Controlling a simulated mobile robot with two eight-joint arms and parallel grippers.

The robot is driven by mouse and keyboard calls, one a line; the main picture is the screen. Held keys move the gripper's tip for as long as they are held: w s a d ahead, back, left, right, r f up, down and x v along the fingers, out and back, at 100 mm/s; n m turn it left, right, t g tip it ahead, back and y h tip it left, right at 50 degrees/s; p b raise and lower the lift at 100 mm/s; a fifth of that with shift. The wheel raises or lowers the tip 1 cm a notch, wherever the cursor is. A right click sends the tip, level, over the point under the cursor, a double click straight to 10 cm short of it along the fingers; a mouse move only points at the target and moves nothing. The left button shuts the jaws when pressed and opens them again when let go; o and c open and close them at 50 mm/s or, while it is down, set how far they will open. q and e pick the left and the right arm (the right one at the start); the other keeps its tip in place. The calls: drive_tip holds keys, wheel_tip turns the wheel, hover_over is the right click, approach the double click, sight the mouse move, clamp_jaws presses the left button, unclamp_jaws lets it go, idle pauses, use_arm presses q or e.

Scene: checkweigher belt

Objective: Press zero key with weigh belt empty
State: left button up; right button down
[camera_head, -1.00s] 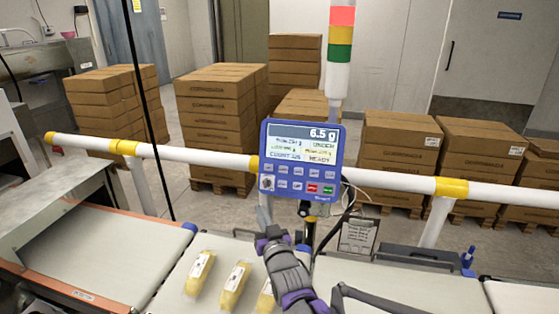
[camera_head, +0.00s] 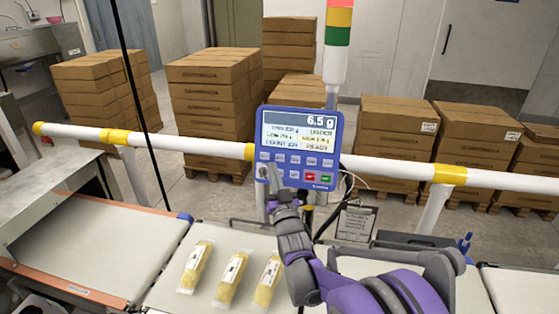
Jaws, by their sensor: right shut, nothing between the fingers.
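The blue control panel (camera_head: 299,148) stands on a post behind the belts. Its screen (camera_head: 300,130) reads 6.5 g, with UNDER and READY below. Rows of small keys (camera_head: 295,160) lie under the screen, with a red and a green key at lower right; I cannot read which is zero. My right gripper (camera_head: 273,176) is shut and empty at the panel's lower left, covering part of it. I cannot tell whether it touches a key. Three yellow packs with white labels (camera_head: 231,277) lie on the middle belt (camera_head: 165,290). My left gripper is out of view.
A white rail with yellow bands (camera_head: 400,171) runs behind the belts, level with the panel. A signal tower (camera_head: 337,45) rises behind the panel. A clipboard (camera_head: 355,223) hangs right of the post. Stacked cartons (camera_head: 212,105) stand beyond the rail.

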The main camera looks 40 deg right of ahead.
sight(277, 155)
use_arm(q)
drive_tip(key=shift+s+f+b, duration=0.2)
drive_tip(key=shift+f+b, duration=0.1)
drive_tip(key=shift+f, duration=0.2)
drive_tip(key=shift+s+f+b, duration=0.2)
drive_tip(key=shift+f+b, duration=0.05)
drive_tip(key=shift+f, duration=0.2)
use_arm(e)
drive_tip(key=shift+w+d+f, duration=0.25)
drive_tip(key=shift+w+d, duration=0.35)
drive_tip(key=shift+d, duration=0.15)
drive_tip(key=shift+w+d+f, duration=0.3)
drive_tip(key=shift+w+d, duration=0.25)
drive_tip(key=shift+d, duration=0.2)
drive_tip(key=shift+w+d+f, duration=0.25)
drive_tip(key=shift+w+d, duration=0.35)
drive_tip(key=shift+d, duration=0.15)
drive_tip(key=shift+w+d, duration=0.1)
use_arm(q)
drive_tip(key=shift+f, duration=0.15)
use_arm(e)
drive_tip(key=shift+w+d+f, duration=0.15)
drive_tip(key=shift+d, duration=0.1)
